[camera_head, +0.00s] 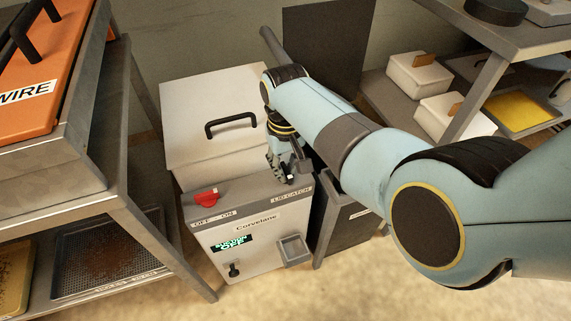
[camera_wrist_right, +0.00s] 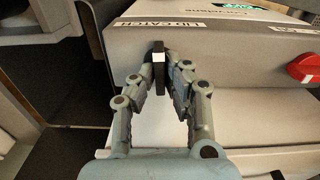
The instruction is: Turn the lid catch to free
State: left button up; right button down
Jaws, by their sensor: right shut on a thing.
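The lid catch, a small dark lever with a white mark (camera_wrist_right: 158,58), stands on the top edge of the tray cleaner (camera_head: 225,222), by the LID CATCH label (camera_wrist_right: 159,25). My right gripper (camera_head: 287,174) reaches down to it from above. In the right wrist view the fingers of my right gripper (camera_wrist_right: 161,70) are closed on the catch from both sides. The pale lid (camera_head: 205,115) with its black handle (camera_head: 231,124) is down. In the head view my fingers mostly hide the catch. My left gripper is not in view.
A red knob (camera_head: 201,198) sits left of the catch, above the OFF – ON label. The green display (camera_head: 231,243) appears to read SUCTION OFF. A metal rack (camera_head: 123,185) stands close on the left, and a dark bin (camera_head: 345,222) on the right.

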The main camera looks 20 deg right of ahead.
jog(key=n+p, duration=0.2)
jog(key=n, duration=0.1)
jog(key=shift+r+n, duration=0.15)
jog(key=shift+n, duration=0.15)
jog(key=n+p, duration=0.2)
jog(key=n, duration=0.3)
jog(key=shift+s+a, duration=0.1)
jog(key=shift+a, duration=0.05)
jog(key=n+p, duration=0.1)
jog(key=n, duration=0.4)
jog(key=shift+s, duration=0.1)
jog(key=shift+s+a+n+p, duration=0.1)
jog(key=shift+n+p, duration=0.3)
jog(key=shift+n, duration=1.4)
jog(key=c, duration=1.4)
grip_release()
